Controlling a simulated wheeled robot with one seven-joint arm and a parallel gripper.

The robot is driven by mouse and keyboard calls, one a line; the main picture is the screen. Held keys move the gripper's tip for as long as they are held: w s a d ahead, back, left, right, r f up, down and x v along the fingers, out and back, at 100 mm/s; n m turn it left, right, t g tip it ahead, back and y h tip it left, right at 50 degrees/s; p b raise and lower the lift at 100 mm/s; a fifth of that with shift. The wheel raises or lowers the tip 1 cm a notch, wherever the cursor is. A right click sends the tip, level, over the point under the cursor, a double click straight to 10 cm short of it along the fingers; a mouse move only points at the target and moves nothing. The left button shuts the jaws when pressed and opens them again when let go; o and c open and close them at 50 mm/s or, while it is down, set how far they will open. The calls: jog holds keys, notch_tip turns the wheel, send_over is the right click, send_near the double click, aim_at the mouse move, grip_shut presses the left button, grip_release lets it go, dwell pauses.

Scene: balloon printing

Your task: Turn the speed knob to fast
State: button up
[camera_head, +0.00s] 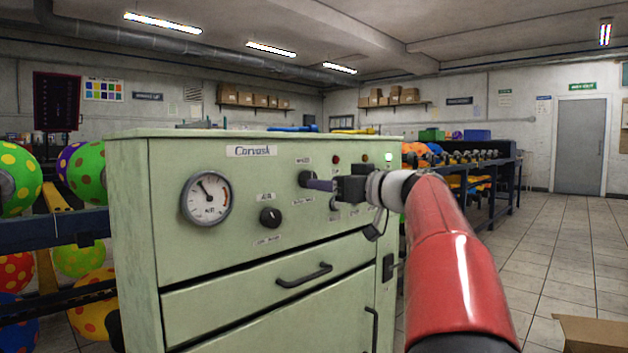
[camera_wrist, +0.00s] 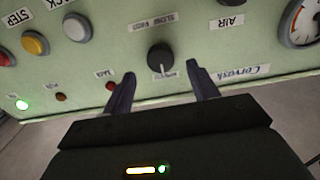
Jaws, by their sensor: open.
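The black round speed knob (camera_wrist: 160,57) sits on the pale green panel between the label reading SLOW FAST (camera_wrist: 154,23) and a smaller label, which is at its lower edge in the wrist view. A light pointer mark shows on the knob's lower side there, towards the smaller label. My gripper (camera_wrist: 160,69) is open, with one dark finger on each side of the knob and visible gaps between. In the head view the knob (camera_head: 306,179) is partly covered by my gripper (camera_head: 322,185), which reaches in from the right. Contact cannot be told.
The green cabinet (camera_head: 210,277) also carries a dial gauge (camera_head: 207,198), an air knob (camera_head: 270,216) and a drawer handle (camera_head: 304,275). A yellow button (camera_wrist: 35,43) and a lit green lamp (camera_wrist: 22,105) are close by. Balloon racks stand left; open tiled floor lies right.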

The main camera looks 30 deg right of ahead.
jog(key=shift+p+x, duration=0.3)
jog(key=shift+x, duration=2)
jog(key=shift+c, duration=0.5)
jog(key=c, duration=0.9)
